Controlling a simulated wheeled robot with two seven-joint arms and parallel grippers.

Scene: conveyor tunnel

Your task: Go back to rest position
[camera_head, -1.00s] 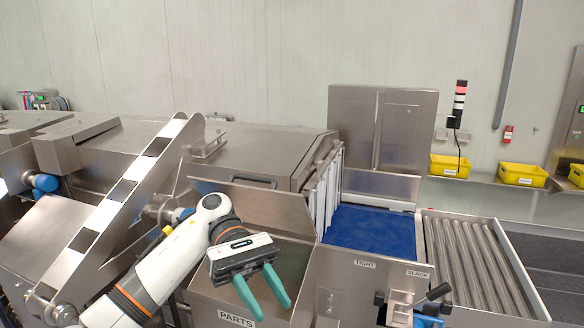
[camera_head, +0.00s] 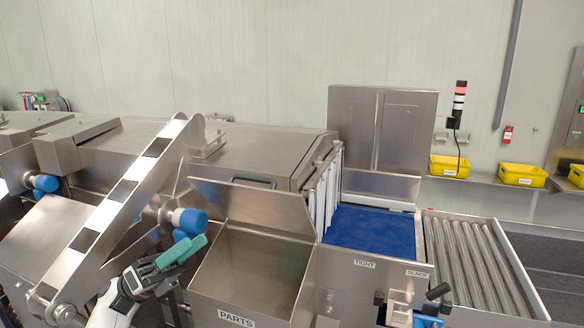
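My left gripper (camera_head: 184,250) has teal fingers and shows at the lower left, on a white and black wrist. It is beside the left wall of the steel PARTS bin (camera_head: 205,297), in front of the blue rollers. The fingers overlap from this side, so the gap between them cannot be judged. I see nothing held in them. My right gripper is not in view.
The PARTS bin looks empty. A slanted steel arm (camera_head: 118,200) and blue-ended rollers (camera_head: 188,221) are close to my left gripper. The blue conveyor belt (camera_head: 370,232), strip curtain (camera_head: 325,195) and TIGHT/SLACK lever (camera_head: 438,291) lie to the right.

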